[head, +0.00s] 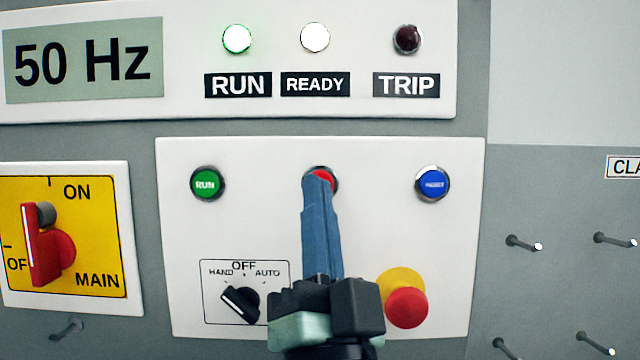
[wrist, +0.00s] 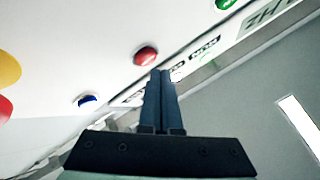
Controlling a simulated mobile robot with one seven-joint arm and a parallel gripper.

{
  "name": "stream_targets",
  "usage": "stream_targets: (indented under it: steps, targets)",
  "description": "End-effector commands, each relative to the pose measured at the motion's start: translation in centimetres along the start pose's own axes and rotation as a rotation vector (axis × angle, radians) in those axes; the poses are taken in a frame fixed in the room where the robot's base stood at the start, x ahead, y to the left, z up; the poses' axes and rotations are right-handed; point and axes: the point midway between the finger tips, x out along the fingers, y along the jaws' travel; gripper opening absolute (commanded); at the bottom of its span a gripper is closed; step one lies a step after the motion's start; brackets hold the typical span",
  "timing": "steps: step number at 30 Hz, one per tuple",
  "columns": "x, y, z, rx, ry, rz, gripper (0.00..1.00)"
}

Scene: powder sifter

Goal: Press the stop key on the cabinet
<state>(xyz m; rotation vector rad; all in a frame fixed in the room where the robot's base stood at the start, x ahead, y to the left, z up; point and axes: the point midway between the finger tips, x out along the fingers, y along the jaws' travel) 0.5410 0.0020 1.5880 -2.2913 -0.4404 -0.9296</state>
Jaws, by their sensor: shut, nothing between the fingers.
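The red stop key (head: 325,173) sits on the white panel between the green RUN key and the blue RESET key. In the head view my fingertips cover most of it; its label is hidden. In the wrist view the red key (wrist: 146,55) shows whole, just beyond and slightly left of my fingertips. My gripper (head: 318,185) is shut and empty, with its blue fingers together and pointing at the panel. The closed fingertips (wrist: 160,75) look close to the key. I cannot tell whether they touch it.
The green RUN key (head: 207,184) and blue RESET key (head: 432,183) flank it. Below are a black selector (head: 240,303) and a red mushroom button (head: 406,307). The RUN lamp (head: 237,39) glows green and READY (head: 315,37) white; TRIP (head: 408,39) is dark. The display (head: 84,60) reads 50 Hz.

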Motion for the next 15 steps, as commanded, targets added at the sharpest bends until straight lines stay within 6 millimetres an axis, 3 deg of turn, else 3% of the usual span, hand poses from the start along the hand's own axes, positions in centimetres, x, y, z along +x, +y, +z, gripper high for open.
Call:
stream_targets:
  steps: [15]
  targets:
    - [0.58,0.45,0.47,0.0,0.0,0.0,0.0]
